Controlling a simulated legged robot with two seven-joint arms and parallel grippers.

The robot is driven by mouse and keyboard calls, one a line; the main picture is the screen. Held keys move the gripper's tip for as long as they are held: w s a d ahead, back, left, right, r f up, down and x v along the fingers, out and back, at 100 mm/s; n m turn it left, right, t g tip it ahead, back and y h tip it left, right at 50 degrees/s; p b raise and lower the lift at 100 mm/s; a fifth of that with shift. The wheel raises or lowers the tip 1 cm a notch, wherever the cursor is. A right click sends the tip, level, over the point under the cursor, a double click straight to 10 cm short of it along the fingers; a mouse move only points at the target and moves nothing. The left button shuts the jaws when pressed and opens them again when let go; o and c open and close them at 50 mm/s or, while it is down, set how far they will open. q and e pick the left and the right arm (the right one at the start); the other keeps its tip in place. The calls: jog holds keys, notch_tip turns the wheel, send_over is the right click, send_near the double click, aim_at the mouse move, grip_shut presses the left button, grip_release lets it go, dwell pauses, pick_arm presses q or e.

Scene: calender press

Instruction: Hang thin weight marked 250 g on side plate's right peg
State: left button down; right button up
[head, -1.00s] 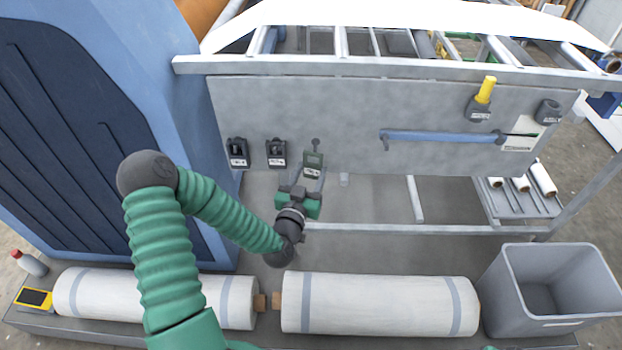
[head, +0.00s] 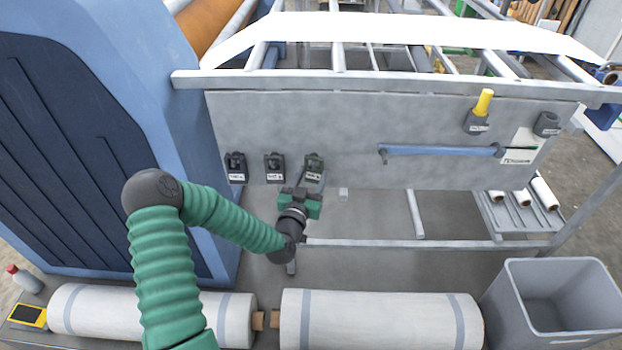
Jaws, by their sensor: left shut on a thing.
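The grey side plate (head: 350,125) carries a row of three dark, labelled pieces at its lower left: a left one (head: 236,167), a middle one (head: 274,167) and a right one at the right peg. The label is too small to read. My right gripper is not in view.
A blue bar (head: 440,150) and a yellow-handled tool (head: 482,103) are on the plate's right side. Below lie white rolls (head: 375,320), with a grey bin (head: 560,300) at right. A frame rail (head: 400,243) runs below the plate.

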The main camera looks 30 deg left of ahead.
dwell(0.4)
pick_arm(q)
jog(key=c, duration=0.6)
grip_release()
jog(key=shift+s, duration=0.15)
